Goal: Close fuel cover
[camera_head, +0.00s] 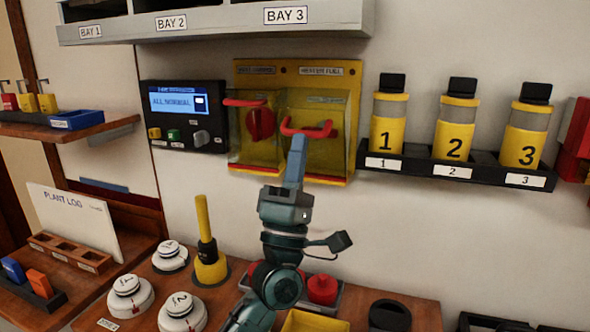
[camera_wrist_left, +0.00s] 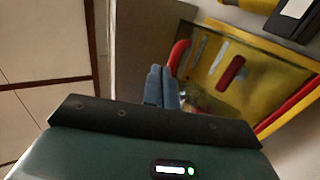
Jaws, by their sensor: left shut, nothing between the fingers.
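A yellow panel (camera_head: 297,68) on the wall carries two clear covers with red handles. The right one, under a label that seems to end in "FUEL", is the fuel cover (camera_head: 320,112), with its red handle (camera_head: 318,133) standing out in front of the panel. My left gripper (camera_head: 297,143) is shut and empty, its fingertips at this handle in the picture; touching or apart I cannot tell. In the left wrist view the shut fingers (camera_wrist_left: 160,72) point toward the panel (camera_wrist_left: 292,62), beside a red handle (camera_wrist_left: 179,54). My right gripper is not in view.
The left cover's red handle (camera_head: 245,102) and red knob (camera_head: 261,123) are close beside. A display box (camera_head: 184,116) hangs left. A rack (camera_head: 455,172) with numbered yellow canisters is right. Below, a wooden shelf (camera_head: 140,265) holds white discs and a yellow-handled tool (camera_head: 205,235).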

